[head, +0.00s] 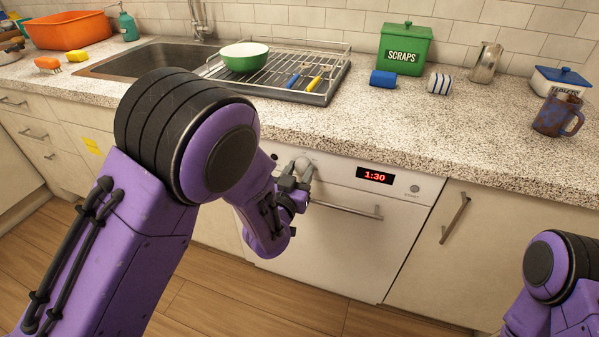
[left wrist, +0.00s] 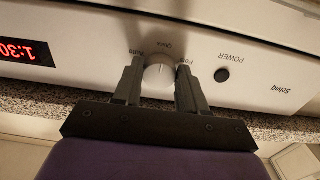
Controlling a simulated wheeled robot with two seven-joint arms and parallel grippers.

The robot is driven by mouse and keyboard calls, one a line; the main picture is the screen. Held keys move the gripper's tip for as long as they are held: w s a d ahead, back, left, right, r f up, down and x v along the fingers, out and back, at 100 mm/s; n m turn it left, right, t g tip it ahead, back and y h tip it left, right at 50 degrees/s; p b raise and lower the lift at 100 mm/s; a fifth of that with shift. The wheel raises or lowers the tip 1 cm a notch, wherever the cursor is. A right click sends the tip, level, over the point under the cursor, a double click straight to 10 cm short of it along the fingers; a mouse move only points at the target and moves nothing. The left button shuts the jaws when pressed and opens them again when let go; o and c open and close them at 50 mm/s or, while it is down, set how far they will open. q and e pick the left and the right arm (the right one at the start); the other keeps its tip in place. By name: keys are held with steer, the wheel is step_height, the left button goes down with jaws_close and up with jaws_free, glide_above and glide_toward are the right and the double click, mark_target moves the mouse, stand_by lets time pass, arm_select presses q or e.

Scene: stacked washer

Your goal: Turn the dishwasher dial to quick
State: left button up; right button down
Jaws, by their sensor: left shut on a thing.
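The dishwasher (head: 345,245) is a white front under the counter. Its dial (head: 303,164) is a round pale knob left of the display. My left gripper (head: 297,178) is at the dial, shut on it. In the left wrist view, upside down, the dial (left wrist: 158,80) sits between the two fingers of my left gripper (left wrist: 159,68). The word Quick (left wrist: 165,46) is printed by the dial's rim, with other labels partly covered by the fingers. I cannot clearly tell which label the dial's mark points to. My right gripper is out of view.
The red display (head: 375,177) reads 1:30. A power button (left wrist: 222,75) is beside the dial, and a start button (head: 414,188) is farther right. The dishwasher handle (head: 345,209) runs below the panel. The speckled counter (head: 290,120) overhangs above.

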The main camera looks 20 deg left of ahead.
arm_select(q)
steer(key=o, duration=1)
